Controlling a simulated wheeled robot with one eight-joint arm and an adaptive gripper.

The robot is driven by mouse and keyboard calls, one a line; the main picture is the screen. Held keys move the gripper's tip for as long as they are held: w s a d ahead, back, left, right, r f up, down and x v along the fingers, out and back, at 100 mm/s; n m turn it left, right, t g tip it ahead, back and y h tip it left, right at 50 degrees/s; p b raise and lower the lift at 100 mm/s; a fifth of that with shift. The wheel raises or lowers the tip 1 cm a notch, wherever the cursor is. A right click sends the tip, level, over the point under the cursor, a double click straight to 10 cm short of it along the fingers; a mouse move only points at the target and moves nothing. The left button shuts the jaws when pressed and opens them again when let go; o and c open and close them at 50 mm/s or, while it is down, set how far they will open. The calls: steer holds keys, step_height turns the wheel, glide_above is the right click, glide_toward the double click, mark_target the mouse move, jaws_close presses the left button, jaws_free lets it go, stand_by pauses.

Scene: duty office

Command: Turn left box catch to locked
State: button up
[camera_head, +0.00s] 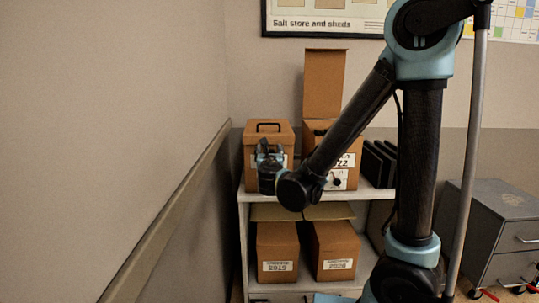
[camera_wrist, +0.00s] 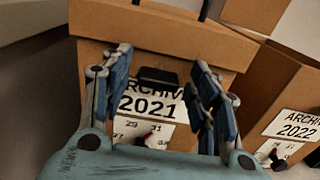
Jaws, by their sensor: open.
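The left box (camera_wrist: 240,52), a brown carton labelled ARCHIVE 2021, stands on the top shelf with its lid down; it also shows in the head view (camera_head: 268,130). A short black block (camera_wrist: 158,77), which looks like its catch, lies level on the front above the label. A small dark knob with a red mark (camera_wrist: 152,138) sits on a numbered plate lower down. My gripper (camera_wrist: 161,62) is open, with its fingers on either side of the black block; contact cannot be told. In the head view my gripper (camera_head: 269,148) is before the box front.
The ARCHIVE 2022 box (camera_head: 348,172) stands close on the right, its lid (camera_head: 324,84) raised. Black files (camera_head: 378,163) stand beyond it. Two more boxes (camera_head: 277,245) (camera_head: 336,243) fill the lower shelf. A wall with a rail (camera_head: 175,205) lies left; a grey cabinet (camera_head: 500,218) stands right.

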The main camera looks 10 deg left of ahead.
steer(key=c, duration=1.1)
steer(key=shift+o, duration=0.2)
steer(key=shift+m, duration=0.3)
steer(key=m, duration=0.3)
steer(key=shift+d+m, duration=0.1)
steer(key=shift+m, duration=0.2)
steer(key=m, duration=0.4)
steer(key=shift+d+m, duration=0.1)
steer(key=shift+m, duration=0.2)
steer(key=m, duration=0.9)
steer(key=shift+d+f, duration=0.15)
steer(key=shift+f, duration=0.1)
steer(key=shift+m, duration=0.3)
